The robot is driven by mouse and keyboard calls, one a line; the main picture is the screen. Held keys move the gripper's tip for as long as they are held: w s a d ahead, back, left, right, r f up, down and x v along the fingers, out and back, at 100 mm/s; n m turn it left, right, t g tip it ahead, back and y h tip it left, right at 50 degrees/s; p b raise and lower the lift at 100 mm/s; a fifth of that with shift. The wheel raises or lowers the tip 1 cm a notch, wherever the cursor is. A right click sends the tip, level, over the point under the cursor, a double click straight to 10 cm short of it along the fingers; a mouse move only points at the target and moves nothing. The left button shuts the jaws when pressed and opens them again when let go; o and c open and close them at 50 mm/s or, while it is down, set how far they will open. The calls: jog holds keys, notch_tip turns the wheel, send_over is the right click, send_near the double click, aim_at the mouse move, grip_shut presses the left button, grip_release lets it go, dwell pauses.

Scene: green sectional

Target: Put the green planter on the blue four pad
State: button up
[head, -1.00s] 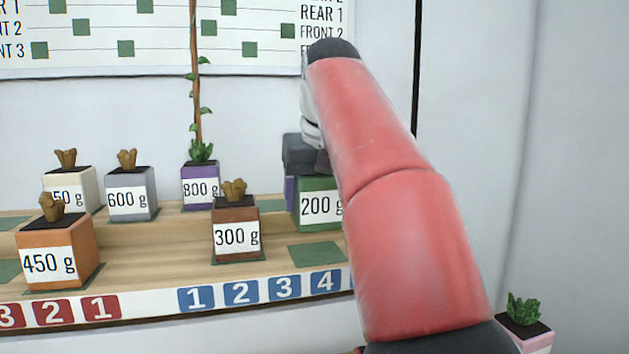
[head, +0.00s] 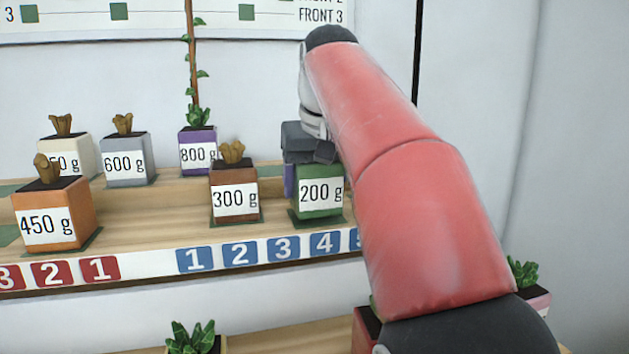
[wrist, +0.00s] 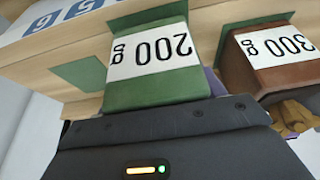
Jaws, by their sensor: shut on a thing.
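The green planter (head: 320,198), labelled 200 g, is upright in the front row of the shelf, right of the brown 300 g planter. Its base is over the green pad (head: 318,220) above the blue 4 label (head: 327,243); a thin edge of pad shows around it. I cannot tell whether it rests fully on it. My gripper (head: 312,150) is shut on the planter's top from above. In the wrist view the planter (wrist: 155,85) sits against my gripper (wrist: 165,120); its upper part and my fingertips are hidden.
The brown 300 g planter (head: 235,195) stands close on the left. A purple object (head: 289,180) shows partly behind the green planter. The purple 800 g planter (head: 198,155) stands behind. An empty green pad (wrist: 90,70) lies beside the green planter in the wrist view.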

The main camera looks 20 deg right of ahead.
jog(key=shift+f+b, duration=0.4)
jog(key=shift+f, duration=0.15)
jog(key=o, duration=1.2)
jog(key=shift+o, duration=0.2)
